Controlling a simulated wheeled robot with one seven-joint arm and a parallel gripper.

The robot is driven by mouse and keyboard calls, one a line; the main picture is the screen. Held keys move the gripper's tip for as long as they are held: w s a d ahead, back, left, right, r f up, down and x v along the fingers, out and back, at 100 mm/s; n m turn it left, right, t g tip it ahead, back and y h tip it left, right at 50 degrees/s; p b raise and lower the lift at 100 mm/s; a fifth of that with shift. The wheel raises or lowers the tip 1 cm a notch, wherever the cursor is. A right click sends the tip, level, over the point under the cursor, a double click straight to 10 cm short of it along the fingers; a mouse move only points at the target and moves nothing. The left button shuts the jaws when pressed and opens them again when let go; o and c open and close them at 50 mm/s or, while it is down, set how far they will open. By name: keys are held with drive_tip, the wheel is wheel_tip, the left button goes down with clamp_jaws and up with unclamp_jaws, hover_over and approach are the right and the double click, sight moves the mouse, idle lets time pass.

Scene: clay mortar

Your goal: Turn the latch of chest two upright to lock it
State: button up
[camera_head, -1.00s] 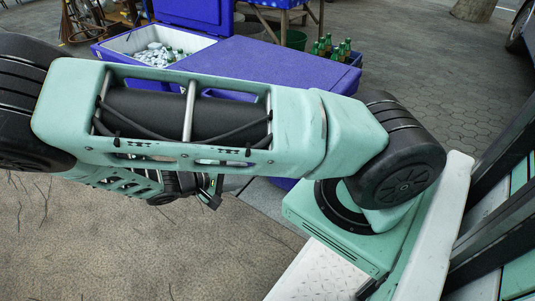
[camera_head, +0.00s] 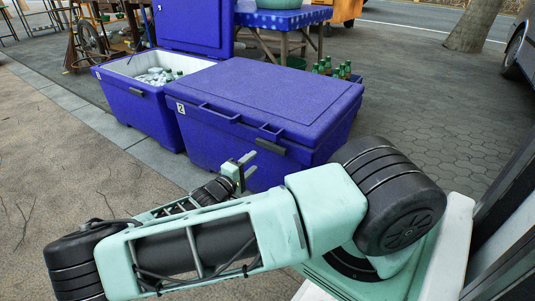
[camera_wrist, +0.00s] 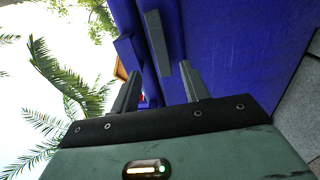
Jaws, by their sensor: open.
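Chest two (camera_head: 215,140) is the closed blue chest with a "2" label on its front left corner. Its latch is a dark grey bar (camera_head: 270,147) near the right end of the front's upper edge, lying roughly level along the lid edge. In the wrist view the latch (camera_wrist: 157,42) runs along the lid seam, between the two fingers and nearer the right one. My gripper (camera_head: 252,164) is open and empty, in front of the chest and just below and left of the latch. Contact between fingers and latch cannot be told.
An open blue chest (camera_head: 140,115) with ice and bottles stands at the left. Green bottles (camera_head: 335,68) stand behind chest two. A table with a blue cloth (camera_head: 280,17) is at the back. Paved ground (camera_head: 415,115) to the right is clear.

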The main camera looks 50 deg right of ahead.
sight(270, 148)
drive_tip(key=d+b, duration=0.1)
drive_tip(key=d, duration=0.5)
drive_tip(key=d+b, duration=0.1)
drive_tip(key=d, duration=0.2)
drive_tip(key=shift+w+d+b, duration=0.35)
drive_tip(key=c, duration=1)
